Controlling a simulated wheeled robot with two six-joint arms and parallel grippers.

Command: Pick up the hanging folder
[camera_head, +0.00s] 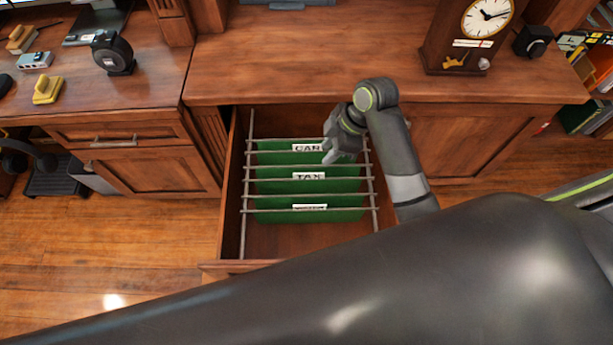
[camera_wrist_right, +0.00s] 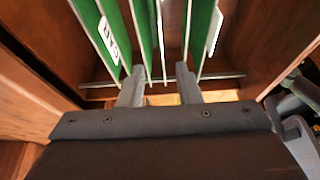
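Several green hanging folders hang on metal rails in an open drawer (camera_head: 232,190). The back folder (camera_head: 275,157) has a label reading "CAR", the middle one (camera_head: 270,186) reads "TAX", and the front one's (camera_head: 340,215) label is too small to read. My right gripper (camera_head: 331,158) is at the right end of the back folder, partly covering it. In the right wrist view, its two fingers (camera_wrist_right: 160,88) are spread apart, with green folder edges (camera_wrist_right: 146,35) at and between them. I cannot tell whether they touch. My left gripper is out of view.
The wooden desktop (camera_head: 330,60) overhangs the drawer's back. A clock (camera_head: 470,35) stands on it at the right, and a black round device (camera_head: 113,53) sits on the left desk. Drawer walls bound the space around the folders. My dark arm link covers the bottom of the head view.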

